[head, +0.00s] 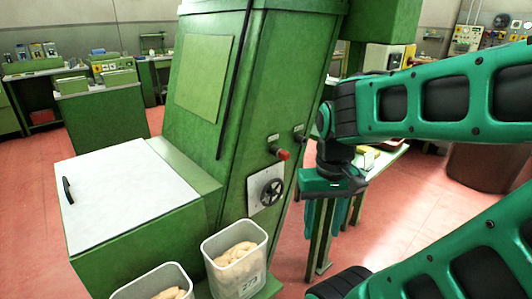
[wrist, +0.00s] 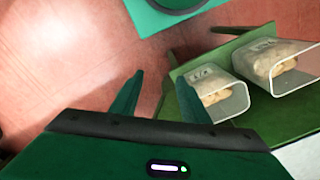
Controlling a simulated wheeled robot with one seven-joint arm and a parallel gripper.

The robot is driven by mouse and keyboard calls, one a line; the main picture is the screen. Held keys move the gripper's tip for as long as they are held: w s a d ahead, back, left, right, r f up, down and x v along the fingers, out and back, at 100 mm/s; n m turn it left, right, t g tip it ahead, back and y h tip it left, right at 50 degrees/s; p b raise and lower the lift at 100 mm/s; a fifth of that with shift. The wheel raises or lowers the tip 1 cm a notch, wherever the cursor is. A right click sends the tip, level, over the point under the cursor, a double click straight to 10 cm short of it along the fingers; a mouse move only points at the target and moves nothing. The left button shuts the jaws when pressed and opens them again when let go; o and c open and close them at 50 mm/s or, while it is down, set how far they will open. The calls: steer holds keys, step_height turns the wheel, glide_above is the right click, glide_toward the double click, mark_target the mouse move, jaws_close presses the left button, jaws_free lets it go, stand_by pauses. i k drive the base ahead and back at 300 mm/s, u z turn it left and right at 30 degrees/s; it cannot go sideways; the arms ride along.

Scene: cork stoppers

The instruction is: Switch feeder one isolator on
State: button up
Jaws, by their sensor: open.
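A green machine cabinet (head: 240,110) stands in the middle of the head view. On its right face a red-tipped handle (head: 281,153) sticks out under a small label. A second small label and dark fitting (head: 299,131) sit further right, close to my arm. The label text is too small to read, so I cannot tell which one is the feeder one isolator or how it is set. My gripper (head: 325,212) hangs to the right of the cabinet, fingers down, apart from the handle. In the wrist view my gripper (wrist: 158,98) is open with nothing between its fingers.
A black handwheel (head: 271,191) on a pale plate sits below the handle. Bins of corks (head: 236,259) stand in front of the cabinet; they also show in the wrist view (wrist: 218,97). A white-lidded green box (head: 125,192) is at left. Red floor lies open beyond.

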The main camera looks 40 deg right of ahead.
mark_target(410, 62)
steer(key=z, duration=1.95)
steer(key=k, duration=0.55)
steer(key=z, duration=0.7)
steer(key=i, duration=1.2)
steer(key=z, duration=0.05)
